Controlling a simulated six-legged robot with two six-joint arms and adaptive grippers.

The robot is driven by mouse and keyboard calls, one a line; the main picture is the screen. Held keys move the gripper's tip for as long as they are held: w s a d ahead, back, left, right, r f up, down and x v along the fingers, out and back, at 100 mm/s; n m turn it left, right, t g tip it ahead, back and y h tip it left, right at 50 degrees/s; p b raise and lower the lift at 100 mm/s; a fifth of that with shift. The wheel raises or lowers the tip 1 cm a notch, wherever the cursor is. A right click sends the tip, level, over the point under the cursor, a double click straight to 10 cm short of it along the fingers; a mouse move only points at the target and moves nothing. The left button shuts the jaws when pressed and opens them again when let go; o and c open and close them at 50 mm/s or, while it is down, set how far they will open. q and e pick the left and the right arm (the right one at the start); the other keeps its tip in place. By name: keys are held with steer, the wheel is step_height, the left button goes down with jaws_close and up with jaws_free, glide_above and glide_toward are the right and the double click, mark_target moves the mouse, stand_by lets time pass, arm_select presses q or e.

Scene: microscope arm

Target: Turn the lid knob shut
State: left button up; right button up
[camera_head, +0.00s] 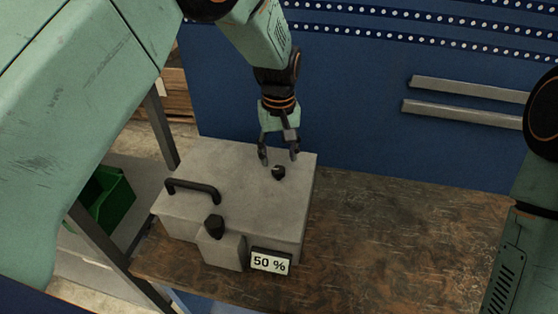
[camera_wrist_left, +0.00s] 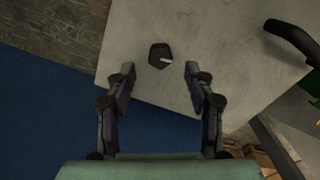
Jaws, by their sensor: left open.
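A grey box with a flat lid (camera_head: 240,165) stands on the wooden bench. A small dark knob (camera_head: 278,173) with a pale mark sits on the lid toward its right side. It also shows in the left wrist view (camera_wrist_left: 160,55), between and beyond the fingertips. My left gripper (camera_head: 279,156) is open and empty, pointing down just above and behind the knob, apart from it. A second black knob (camera_head: 214,224) tops a small grey block at the box's front. A display (camera_head: 270,262) beside it reads "50 %". My right gripper is out of view.
A black bar handle (camera_head: 192,190) stands up from the lid's left side. The wooden bench (camera_head: 400,235) is clear to the right. A blue panel (camera_head: 360,140) with two grey rails rises behind. A green bin (camera_head: 108,195) is at the left.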

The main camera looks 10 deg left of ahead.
mark_target(278, 169)
arm_select(q)
step_height(278, 169, down, 3)
steer(key=shift+s+f, duration=0.1)
steer(key=shift+f, duration=0.05)
steer(key=shift+a+f, duration=0.2)
steer(key=shift+f, duration=0.2)
steer(key=shift+d, duration=0.15)
steer(key=shift+c, duration=0.3)
steer(key=shift+d, duration=0.15)
steer(key=c, duration=0.3)
steer(key=shift+a, duration=0.2)
steer(key=c, duration=0.4)
jaws_close()
